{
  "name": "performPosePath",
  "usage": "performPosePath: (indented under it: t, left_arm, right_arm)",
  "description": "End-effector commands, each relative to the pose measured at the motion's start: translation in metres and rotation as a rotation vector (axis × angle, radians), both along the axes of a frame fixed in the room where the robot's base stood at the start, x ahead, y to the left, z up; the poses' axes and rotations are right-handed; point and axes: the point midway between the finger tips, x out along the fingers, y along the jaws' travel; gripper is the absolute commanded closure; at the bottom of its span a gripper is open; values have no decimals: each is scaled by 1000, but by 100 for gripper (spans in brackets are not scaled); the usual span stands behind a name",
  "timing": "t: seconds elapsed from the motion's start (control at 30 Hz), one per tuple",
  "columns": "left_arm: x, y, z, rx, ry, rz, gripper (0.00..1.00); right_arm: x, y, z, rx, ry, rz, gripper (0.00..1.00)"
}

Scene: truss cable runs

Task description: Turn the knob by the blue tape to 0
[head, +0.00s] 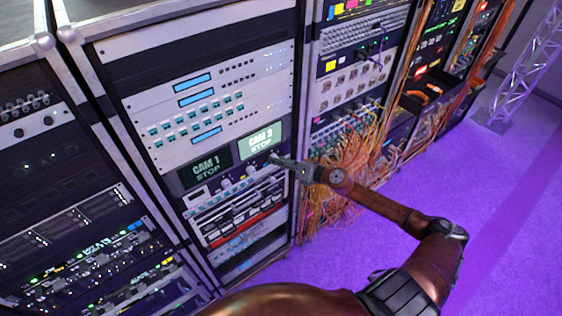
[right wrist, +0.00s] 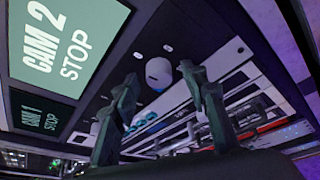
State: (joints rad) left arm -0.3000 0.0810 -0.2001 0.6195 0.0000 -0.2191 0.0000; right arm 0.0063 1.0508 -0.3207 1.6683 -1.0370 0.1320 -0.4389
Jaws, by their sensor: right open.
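A pale rounded knob (right wrist: 158,72) shows in the right wrist view on the dark panel, with a small blue patch (right wrist: 161,90) at its lower edge. The mark it points to cannot be read. My right gripper (right wrist: 160,76) is open; its two dark fingers stand on either side of the knob in that view, and I cannot tell whether they touch it. In the head view, the right gripper (head: 274,160) is at the rack front, just below the CAM 2 screen. Pale knobs (head: 226,183) show to its left. My left gripper is not in view.
The CAM 2 STOP screen (head: 261,139) and CAM 1 STOP screen (head: 207,170) sit above the knob row. Orange cables (head: 345,160) hang thickly from the rack to the right, close to my right arm. The purple floor (head: 350,245) is clear.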

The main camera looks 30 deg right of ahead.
Motion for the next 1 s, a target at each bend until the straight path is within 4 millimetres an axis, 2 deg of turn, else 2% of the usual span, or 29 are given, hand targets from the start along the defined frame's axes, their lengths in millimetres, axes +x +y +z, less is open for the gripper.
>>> performPosePath:
  t: [0.17, 0.27, 0.7, 1.0]
  left_arm:
    - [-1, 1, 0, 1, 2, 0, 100]
    - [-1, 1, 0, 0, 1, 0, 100]
    - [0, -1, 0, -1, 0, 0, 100]
    - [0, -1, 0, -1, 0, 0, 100]
  right_arm:
    - [-9, -3, 1, 0, 2, 0, 59]
    - [-22, -8, 5, 0, 3, -1, 59]
    - [-89, -35, 26, 0, 3, -1, 59]
    - [-107, -42, 33, 0, 0, 0, 59]
